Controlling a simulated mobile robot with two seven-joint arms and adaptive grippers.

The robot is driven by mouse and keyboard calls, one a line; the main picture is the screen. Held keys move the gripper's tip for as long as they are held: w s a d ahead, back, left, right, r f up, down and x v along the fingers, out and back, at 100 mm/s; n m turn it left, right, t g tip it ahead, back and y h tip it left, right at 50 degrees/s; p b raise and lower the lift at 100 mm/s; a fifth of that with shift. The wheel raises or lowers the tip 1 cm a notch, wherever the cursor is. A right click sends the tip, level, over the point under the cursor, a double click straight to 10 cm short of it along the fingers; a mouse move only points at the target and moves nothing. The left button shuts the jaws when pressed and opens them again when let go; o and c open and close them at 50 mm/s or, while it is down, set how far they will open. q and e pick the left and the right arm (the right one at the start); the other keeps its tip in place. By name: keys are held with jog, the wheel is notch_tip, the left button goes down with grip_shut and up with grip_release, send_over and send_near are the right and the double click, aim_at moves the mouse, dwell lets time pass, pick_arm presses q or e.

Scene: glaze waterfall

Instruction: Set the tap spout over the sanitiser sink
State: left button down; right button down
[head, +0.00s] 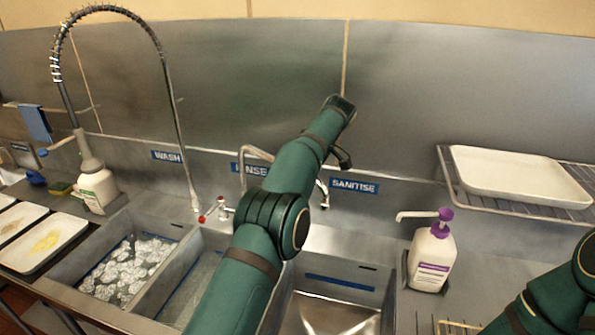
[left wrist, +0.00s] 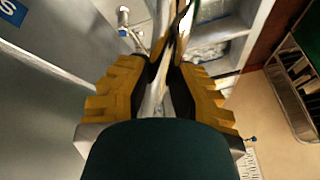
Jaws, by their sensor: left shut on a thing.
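The tap spout (head: 250,151) is a thin metal pipe that rises behind the rinse sink (head: 193,287) and bends right, passing behind my left arm. Its downturned end (head: 324,195) shows right of the arm, beside the SANITISE label (head: 354,186) and above the back left of the sanitiser sink (head: 378,282). In the left wrist view my left gripper (left wrist: 165,72), with yellow ribbed fingers, is shut on the pale pipe of the spout (left wrist: 157,92). In the head view my arm hides most of this grip. My right gripper is out of view; only its arm shows bottom right.
The wash sink (head: 88,258) holds foam. A tall spring hose (head: 160,60) stands at left, near a white bottle (head: 99,190) and trays (head: 45,243). A purple-topped pump bottle (head: 430,262) stands right of the sanitiser sink, below a rack (head: 470,197) with a white tray (head: 515,175).

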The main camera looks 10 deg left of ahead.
pick_arm(q)
jog(key=shift+a, duration=0.1)
jog(key=c, duration=0.8)
grip_release()
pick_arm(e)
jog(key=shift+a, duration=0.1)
